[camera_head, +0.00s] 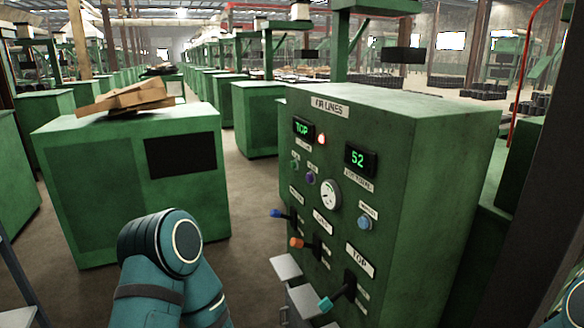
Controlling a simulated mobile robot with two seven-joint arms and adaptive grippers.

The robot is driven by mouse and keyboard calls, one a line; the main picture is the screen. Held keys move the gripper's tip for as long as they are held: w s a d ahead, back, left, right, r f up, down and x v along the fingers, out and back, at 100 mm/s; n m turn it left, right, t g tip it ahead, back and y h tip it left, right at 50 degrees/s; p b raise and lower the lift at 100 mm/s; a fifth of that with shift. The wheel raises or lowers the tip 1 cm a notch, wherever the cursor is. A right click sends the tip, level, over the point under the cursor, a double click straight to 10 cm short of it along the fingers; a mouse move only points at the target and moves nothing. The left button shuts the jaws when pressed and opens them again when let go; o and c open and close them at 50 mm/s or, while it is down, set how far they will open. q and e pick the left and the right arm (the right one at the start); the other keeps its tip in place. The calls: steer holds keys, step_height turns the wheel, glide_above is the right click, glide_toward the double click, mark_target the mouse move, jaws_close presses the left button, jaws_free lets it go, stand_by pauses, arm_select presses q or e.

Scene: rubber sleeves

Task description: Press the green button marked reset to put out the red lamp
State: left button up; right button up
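The green control cabinet (420,180) stands right of centre, its panel facing me at an angle. A small red lamp (322,139) glows beside the upper green display (304,128). A small green button (295,165) sits below that display; its label is too small to read. My teal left arm fills the lower left. Only a sliver of my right arm shows at the right edge; its gripper is out of view.
The panel also carries a purple button (310,178), a round gauge (329,194), a light blue button (365,222), and blue (276,213), orange (297,243) and teal (325,304) levers that stick out. Another green cabinet (95,170) bearing cardboard (130,97) stands left; floor shows between.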

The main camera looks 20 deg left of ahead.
arm_select(q)
jaws_close()
stand_by(1.4)
